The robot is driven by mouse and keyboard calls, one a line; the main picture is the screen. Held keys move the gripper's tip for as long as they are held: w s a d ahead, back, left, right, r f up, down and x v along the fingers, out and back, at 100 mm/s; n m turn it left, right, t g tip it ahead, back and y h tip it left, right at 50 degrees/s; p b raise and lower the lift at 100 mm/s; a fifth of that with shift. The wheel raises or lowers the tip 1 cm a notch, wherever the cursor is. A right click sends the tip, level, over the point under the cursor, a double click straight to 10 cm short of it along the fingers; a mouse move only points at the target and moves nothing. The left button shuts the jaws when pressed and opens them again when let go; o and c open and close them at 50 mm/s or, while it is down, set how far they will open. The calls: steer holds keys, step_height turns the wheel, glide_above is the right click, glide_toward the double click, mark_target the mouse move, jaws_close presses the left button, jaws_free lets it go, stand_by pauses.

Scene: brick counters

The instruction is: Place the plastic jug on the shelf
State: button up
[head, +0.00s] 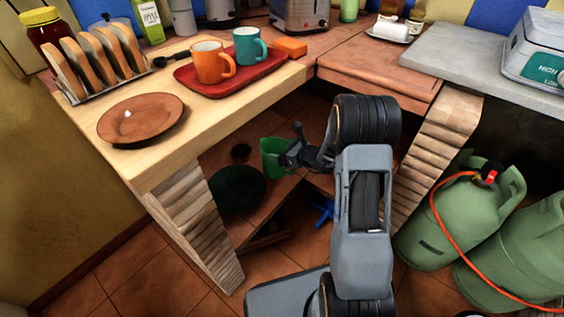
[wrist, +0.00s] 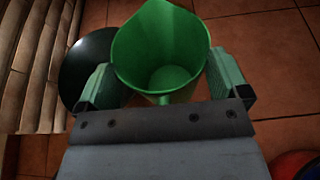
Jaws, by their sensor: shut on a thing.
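The green plastic jug (head: 270,157) is in the shaded space under the corner of the counter in the head view. My gripper (head: 287,156) is shut on it from the right side. In the wrist view the jug (wrist: 163,50) is open-topped and empty, with my gripper's fingers (wrist: 163,78) on either side of it. A low wooden board (head: 265,239), possibly the shelf, shows in the dark under the counter. Its extent is partly hidden by shadow and by my arm.
A dark round object (head: 237,190) is just left of and below the jug, also in the wrist view (wrist: 82,62). A blue item (head: 323,211) lies below. Green gas cylinders (head: 450,225) stand at right.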

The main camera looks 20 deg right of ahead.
steer(key=shift+w+d+f+b, duration=0.2)
steer(key=shift+w+f+b, duration=0.15)
steer(key=shift+w+f, duration=0.5)
steer(key=shift+w+d+f+b, duration=0.2)
steer(key=shift+w+f+b, duration=0.15)
steer(key=shift+w+f, duration=0.45)
steer(key=shift+f+b, duration=1)
steer(key=shift+f, duration=0.9)
steer(key=shift+f, duration=0.15)
steer(key=o, duration=0.9)
